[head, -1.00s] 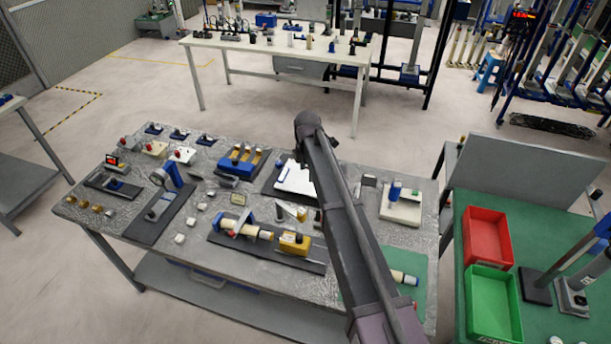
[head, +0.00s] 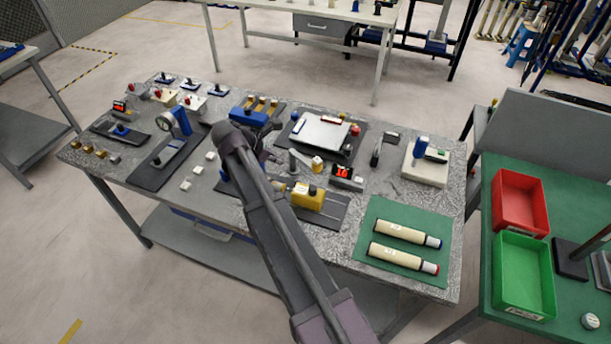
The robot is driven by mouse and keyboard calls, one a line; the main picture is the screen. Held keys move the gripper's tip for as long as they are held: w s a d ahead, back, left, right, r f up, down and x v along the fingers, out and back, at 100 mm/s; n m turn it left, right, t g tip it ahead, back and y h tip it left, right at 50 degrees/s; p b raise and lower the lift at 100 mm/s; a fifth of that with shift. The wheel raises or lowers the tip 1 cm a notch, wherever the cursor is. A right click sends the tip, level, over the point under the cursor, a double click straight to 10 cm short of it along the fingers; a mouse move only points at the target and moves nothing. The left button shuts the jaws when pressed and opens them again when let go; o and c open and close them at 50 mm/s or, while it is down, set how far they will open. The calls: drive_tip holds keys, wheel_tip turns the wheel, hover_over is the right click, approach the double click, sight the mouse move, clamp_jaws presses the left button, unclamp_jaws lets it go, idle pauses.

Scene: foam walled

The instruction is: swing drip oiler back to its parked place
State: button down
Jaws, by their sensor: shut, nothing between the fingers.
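A small amber-and-white cup (head: 318,164) stands at the end of a pale grey arm (head: 299,160), in the middle of the bench; it looks like the drip oiler, though it is too small to be sure. It is behind a yellow block (head: 308,196) on a dark rail plate (head: 329,212). My arm crosses the left part of that plate and hides what lies there. My gripper's fingers are hidden behind my own arm, so their place relative to the oiler does not show.
Two cream cylinders (head: 403,257) lie on a green mat (head: 381,209) at the front right. Red (head: 522,203) and green (head: 524,275) bins are on the right table.

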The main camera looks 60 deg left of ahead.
drive_tip(key=shift+s+d+f+t+b, duration=0.15)
drive_tip(key=shift+s+t, duration=0.1)
drive_tip(key=shift+s, duration=0.25)
drive_tip(key=shift+s+a+f+t+b, duration=0.15)
drive_tip(key=shift+s+t, duration=0.1)
drive_tip(key=shift+s, duration=0.2)
drive_tip(key=shift+d, duration=0.1)
drive_tip(key=w+r+b+x, duration=0.2)
drive_tip(key=b+x, duration=0.5)
drive_tip(key=x, duration=0.5)
drive_tip(key=shift+w+f, duration=0.25)
drive_tip(key=shift+w, duration=0.05)
drive_tip(key=shift+s, duration=0.1)
